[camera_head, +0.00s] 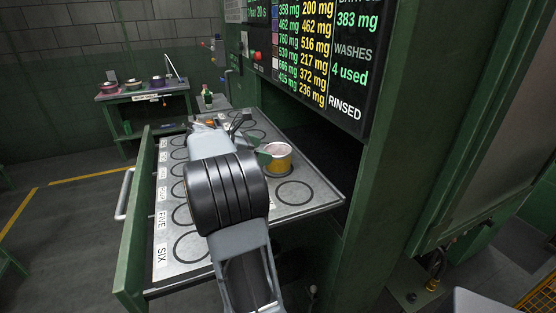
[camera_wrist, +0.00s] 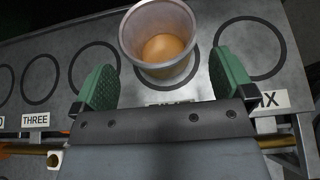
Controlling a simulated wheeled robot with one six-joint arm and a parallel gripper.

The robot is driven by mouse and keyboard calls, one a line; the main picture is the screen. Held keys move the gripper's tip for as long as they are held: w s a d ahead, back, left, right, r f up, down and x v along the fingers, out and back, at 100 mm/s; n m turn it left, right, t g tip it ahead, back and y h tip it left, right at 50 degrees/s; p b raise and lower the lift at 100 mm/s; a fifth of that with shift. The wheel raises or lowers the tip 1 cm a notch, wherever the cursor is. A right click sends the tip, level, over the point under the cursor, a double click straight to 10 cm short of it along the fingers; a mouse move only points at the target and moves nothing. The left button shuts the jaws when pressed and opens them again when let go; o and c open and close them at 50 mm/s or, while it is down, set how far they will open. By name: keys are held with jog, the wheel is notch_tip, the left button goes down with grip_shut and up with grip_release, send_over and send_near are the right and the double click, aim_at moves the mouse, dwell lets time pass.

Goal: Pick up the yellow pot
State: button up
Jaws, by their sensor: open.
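The yellow pot (camera_head: 279,168) stands upright on the grey numbered drawer top, on the side nearer the cabinet. In the wrist view the pot (camera_wrist: 160,62) shows from above as a grey-rimmed cup with an orange inside, near the SIX label. My gripper (camera_wrist: 164,76) is open, with one green finger to each side of the pot's near part. The pot lies mostly beyond the fingertips, and I see no clear contact. In the head view my gripper (camera_head: 250,140) is partly hidden behind my arm, with one green finger beside the pot.
The pulled-out drawer (camera_head: 180,270) has several ringed, labelled places, and the rings around the pot look empty. The green cabinet with a readout screen (camera_head: 330,60) rises close on the right. A far table (camera_head: 150,93) holds several small pots.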

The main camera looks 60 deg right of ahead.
aim_at(273, 152)
jog(key=shift+p+x, duration=0.5)
jog(key=shift+x, duration=2.2)
jog(key=shift+w, duration=0.1)
jog(key=c, duration=0.6)
jog(key=shift+r, duration=0.1)
jog(key=shift+c, duration=0.2)
